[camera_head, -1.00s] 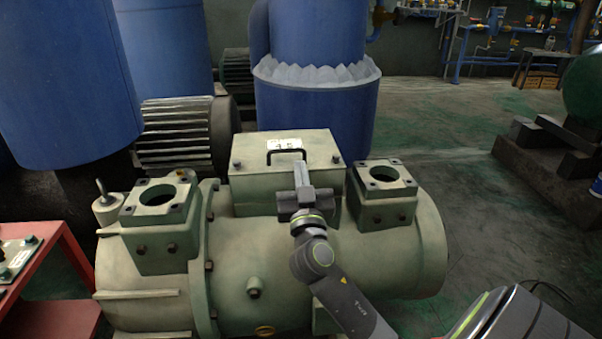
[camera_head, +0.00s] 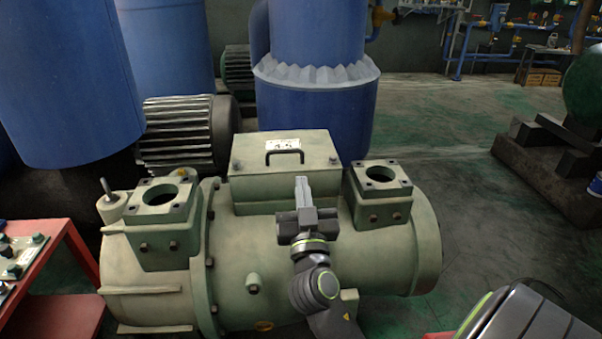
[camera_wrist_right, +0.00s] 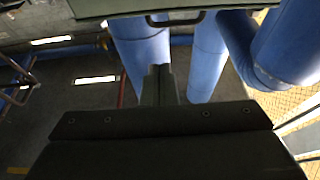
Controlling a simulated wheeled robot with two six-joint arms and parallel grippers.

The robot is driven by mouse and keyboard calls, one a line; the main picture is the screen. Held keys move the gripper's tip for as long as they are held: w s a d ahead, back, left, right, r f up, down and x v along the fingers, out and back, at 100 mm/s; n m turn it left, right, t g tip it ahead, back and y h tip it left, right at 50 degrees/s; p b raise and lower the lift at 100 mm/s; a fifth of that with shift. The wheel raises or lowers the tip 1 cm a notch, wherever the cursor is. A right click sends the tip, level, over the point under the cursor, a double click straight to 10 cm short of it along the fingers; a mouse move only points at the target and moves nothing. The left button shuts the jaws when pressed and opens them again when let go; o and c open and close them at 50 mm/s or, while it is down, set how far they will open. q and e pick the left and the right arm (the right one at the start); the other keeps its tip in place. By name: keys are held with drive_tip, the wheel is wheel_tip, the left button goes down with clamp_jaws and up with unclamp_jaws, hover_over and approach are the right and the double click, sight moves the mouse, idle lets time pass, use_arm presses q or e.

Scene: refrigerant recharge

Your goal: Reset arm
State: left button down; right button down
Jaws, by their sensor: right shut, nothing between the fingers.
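My right gripper (camera_head: 302,190) is shut and empty. In the head view it points up in front of the boxy cover (camera_head: 284,180) of a green compressor (camera_head: 225,262). The cover has a black handle (camera_head: 285,152) and a white label on top. I cannot tell whether the gripper touches the cover. In the right wrist view the shut fingers (camera_wrist_right: 159,82) show at the centre, with the handle (camera_wrist_right: 175,18) above them. My left gripper is not in view.
Open flanged ports (camera_head: 160,194) and (camera_head: 382,176) stand either side of the cover. A red table (camera_head: 62,280) with a green panel is at the left. Blue tanks (camera_head: 318,110) and a finned motor (camera_head: 186,128) stand behind. The floor at right (camera_head: 470,190) is partly clear.

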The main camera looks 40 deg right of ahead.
drive_tip(key=shift+v, duration=1.05)
